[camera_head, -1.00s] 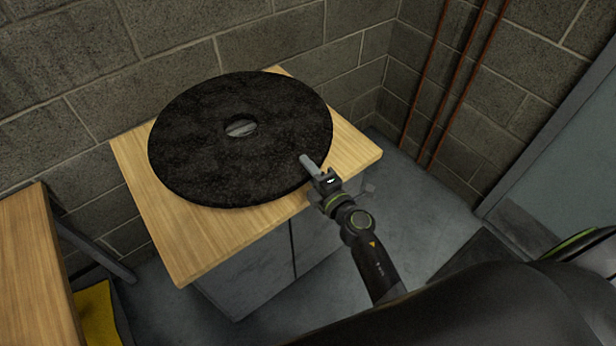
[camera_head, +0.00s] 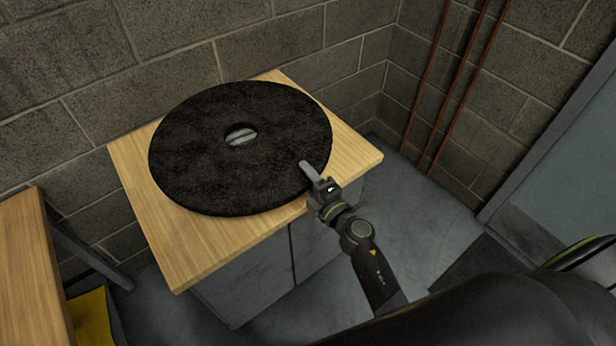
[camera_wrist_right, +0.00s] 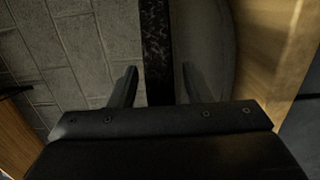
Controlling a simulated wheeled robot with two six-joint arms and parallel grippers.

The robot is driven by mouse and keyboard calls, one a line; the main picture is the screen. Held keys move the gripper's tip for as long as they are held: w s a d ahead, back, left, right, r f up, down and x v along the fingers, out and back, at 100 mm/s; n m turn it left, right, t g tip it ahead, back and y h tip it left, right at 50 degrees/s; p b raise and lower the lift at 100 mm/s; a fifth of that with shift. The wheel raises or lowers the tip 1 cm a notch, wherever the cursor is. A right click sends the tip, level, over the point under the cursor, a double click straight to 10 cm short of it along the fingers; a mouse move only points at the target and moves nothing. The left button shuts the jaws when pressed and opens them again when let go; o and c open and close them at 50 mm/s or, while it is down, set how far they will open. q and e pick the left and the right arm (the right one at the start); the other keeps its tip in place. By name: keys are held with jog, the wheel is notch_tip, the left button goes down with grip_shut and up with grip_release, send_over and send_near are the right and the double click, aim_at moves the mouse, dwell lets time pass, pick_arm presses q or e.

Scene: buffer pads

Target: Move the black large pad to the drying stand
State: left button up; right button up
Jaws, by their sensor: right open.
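The black large pad (camera_head: 205,150) is a broad, rough disc with a round centre hole, lying roughly flat above the wood-topped cabinet. A pale grey surface shows through the hole; what bears the pad underneath is hidden. My right gripper (camera_head: 307,168) is open at the pad's near right rim, with one finger above it. In the right wrist view the pad's edge (camera_wrist_right: 157,50) stands as a speckled strip between the two spread fingers (camera_wrist_right: 160,88), with gaps on both sides. My left gripper is out of view. I cannot make out a separate drying stand.
The wood-topped cabinet (camera_head: 190,250) stands against a block wall (camera_head: 170,45). Another wooden surface (camera_head: 30,270) is at the left, with a yellow thing (camera_head: 88,318) low beside it. Rust-red pipes (camera_head: 455,80) run up the wall at the right. Grey floor (camera_head: 420,230) is open right of the cabinet.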

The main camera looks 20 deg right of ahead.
jog(key=shift+r, duration=0.2)
pick_arm(q)
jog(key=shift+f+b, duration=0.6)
jog(key=shift+b, duration=0.05)
pick_arm(e)
jog(key=v, duration=1.2)
jog(key=shift+f, duration=0.15)
jog(key=s+d+f+m+g+h, duration=0.2)
jog(key=s+f+m, duration=0.15)
jog(key=f, duration=0.65)
jog(key=s+d+f+m+g+h, duration=0.1)
jog(key=s+d+f+m+g, duration=0.3)
jog(key=f, duration=0.5)
jog(key=s+d+f+m+g+h, duration=0.15)
jog(key=f+m, duration=0.35)
jog(key=f, duration=0.5)
jog(key=s+d+f+m+g, duration=0.1)
jog(key=s+f+m+g, duration=0.3)
jog(key=s+f, duration=0.3)
jog(key=s+d+f+m+g, duration=0.1)
jog(key=s+f+m+g, duration=0.3)
jog(key=s, duration=1.4)
notch_tip(320, 180, down, 4)
jog(key=shift+s+d+m+g+h, duration=0.2)
jog(key=shift+d+m+g+h, duration=0.15)
jog(key=shift+h, duration=0.1)
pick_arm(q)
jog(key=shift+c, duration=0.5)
pick_arm(e)
jog(key=shift+c, duration=0.4)
